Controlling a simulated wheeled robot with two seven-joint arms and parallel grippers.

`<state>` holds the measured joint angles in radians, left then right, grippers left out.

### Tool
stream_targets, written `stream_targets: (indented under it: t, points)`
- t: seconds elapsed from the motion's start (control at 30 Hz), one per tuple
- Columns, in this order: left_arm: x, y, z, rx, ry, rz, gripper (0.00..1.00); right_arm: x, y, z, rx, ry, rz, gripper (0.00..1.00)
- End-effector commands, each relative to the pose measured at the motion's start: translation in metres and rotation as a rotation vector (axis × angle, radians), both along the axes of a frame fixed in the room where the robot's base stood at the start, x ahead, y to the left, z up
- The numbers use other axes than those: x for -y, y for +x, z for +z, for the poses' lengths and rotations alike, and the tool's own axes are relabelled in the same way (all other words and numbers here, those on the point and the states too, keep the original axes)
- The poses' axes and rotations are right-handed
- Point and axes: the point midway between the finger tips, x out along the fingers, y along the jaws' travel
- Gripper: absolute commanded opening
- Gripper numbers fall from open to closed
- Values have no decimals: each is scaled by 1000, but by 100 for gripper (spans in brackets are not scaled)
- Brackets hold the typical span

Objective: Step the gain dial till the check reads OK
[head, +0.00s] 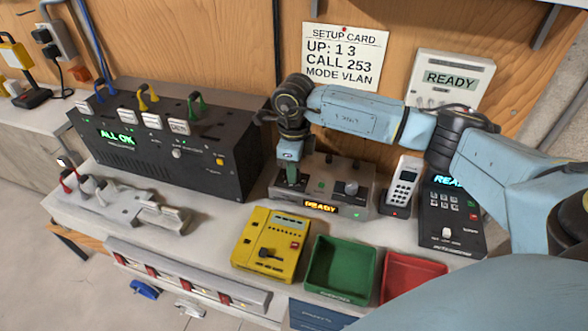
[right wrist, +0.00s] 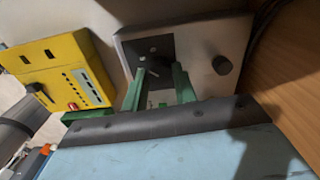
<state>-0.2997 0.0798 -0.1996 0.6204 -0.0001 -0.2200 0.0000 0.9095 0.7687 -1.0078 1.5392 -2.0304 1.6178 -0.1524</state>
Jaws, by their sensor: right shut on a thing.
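A grey box (head: 328,200) stands on the bench against the wall, with an orange READY display (head: 321,206) on its front. My right gripper (head: 291,181) reaches down to the left part of this box. In the right wrist view its green fingers (right wrist: 158,78) are shut on a small control at a dark square plate (right wrist: 150,48). The fingers mostly hide that control, and I cannot read a label on it. My left gripper is out of view.
A black unit (head: 185,150) reading ALL OK stands left. A yellow box (head: 270,243), a green bin (head: 337,268) and a red bin (head: 410,278) line the front. A handset (head: 404,182) and a black keypad unit (head: 452,215) stand right. A setup card (head: 345,52) hangs behind.

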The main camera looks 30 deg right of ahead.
Motion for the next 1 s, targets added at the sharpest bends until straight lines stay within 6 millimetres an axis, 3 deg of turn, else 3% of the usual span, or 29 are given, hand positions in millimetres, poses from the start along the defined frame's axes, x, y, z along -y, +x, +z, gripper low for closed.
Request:
stream_targets:
  t: [0.47, 0.5, 0.63, 1.0]
  points:
    - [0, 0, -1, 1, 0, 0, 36, 0, 1, 2, 4, 2, 16, 5]
    - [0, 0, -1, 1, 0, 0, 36, 0, 1, 2, 4, 2, 16, 32]
    - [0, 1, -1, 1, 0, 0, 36, 0, 1, 1, 3, 1, 15, 49]
    - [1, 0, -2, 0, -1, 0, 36, 0, 1, 5, 4, 1, 15, 50]
